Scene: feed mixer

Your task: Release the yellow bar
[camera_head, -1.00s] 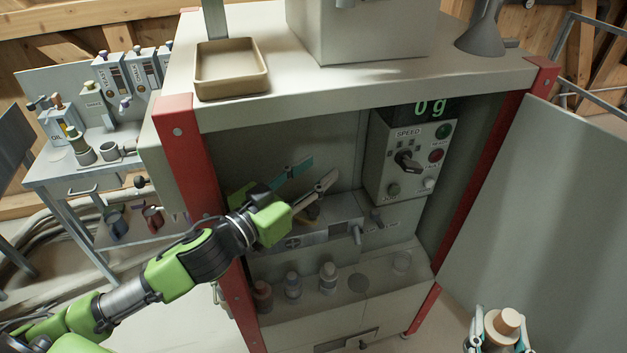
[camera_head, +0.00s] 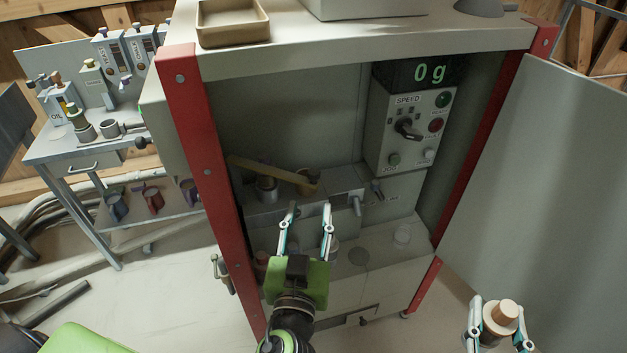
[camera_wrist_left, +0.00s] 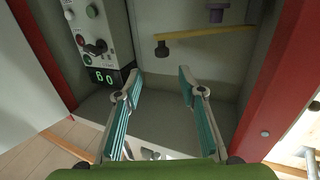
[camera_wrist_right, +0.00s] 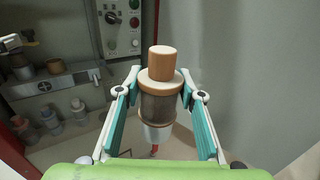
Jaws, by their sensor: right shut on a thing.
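The yellow bar (camera_head: 270,171) lies tilted across the tops of small containers inside the open cabinet; its right end is at a brown cup. It also shows in the left wrist view (camera_wrist_left: 208,33), beyond my fingertips. My left gripper (camera_head: 309,207) is open and empty, in front of and below the bar, with a gap between them. My right gripper (camera_head: 499,312) is shut on a jar (camera_wrist_right: 160,105) with a tan stopper, held upright at the lower right.
A lower shelf (camera_head: 385,250) holds bottles. A side table with tools (camera_head: 75,165) stands at left.

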